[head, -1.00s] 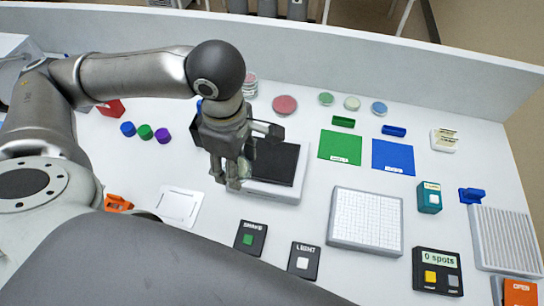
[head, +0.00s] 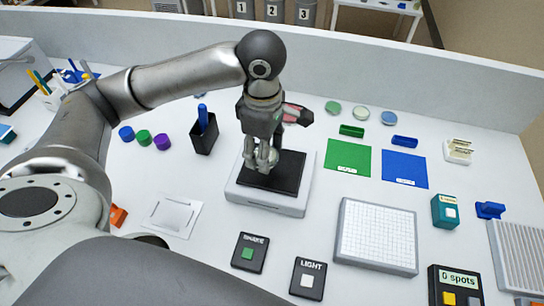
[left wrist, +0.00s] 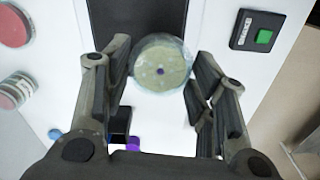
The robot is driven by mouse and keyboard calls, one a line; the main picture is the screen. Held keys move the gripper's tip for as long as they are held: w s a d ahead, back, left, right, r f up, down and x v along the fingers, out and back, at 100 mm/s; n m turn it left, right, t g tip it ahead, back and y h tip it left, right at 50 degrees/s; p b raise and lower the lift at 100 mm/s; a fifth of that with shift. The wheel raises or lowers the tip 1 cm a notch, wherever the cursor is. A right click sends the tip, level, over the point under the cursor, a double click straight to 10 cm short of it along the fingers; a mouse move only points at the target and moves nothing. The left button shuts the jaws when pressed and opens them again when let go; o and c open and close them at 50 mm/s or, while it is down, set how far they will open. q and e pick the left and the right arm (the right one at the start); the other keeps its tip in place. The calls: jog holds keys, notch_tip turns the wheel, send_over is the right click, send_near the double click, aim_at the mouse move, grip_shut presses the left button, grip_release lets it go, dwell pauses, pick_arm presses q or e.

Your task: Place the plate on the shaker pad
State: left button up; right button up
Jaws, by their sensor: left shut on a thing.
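The plate is a round, clear dish with pale yellow-green contents and a dark centre spot; it shows between the fingers in the left wrist view (left wrist: 162,65). My left gripper (head: 262,160) is shut on it, pointing down over the left part of the shaker pad. The shaker pad (head: 290,170) is a black rectangle on a white-grey base (head: 264,200); it also shows beyond the plate in the left wrist view (left wrist: 140,18). In the head view the fingers mostly hide the plate. I cannot tell whether it touches the pad. My right gripper is not in view.
A dark pen cup (head: 203,138) stands left of the shaker. The SHAKE button box (head: 250,253) and LIGHT box (head: 307,279) lie in front. A white grid plate (head: 376,236) and green (head: 348,155) and blue (head: 399,168) mats lie right. A red dish (head: 297,114) is behind my gripper.

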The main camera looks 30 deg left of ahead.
pick_arm(q)
jog(key=w+f, duration=0.2)
jog(key=f, duration=0.1)
jog(key=shift+w+f, duration=0.2)
jog(key=shift+w, duration=0.2)
jog(key=shift+w+f+p, duration=0.2)
jog(key=shift+f+p, duration=0.3)
jog(key=shift+f, duration=1.25)
jog(key=shift+f, duration=0.1)
jog(key=o, duration=1)
notch_tip(320, 180, up, 12)
jog(key=shift+r+b, duration=0.15)
jog(key=shift+b, duration=0.35)
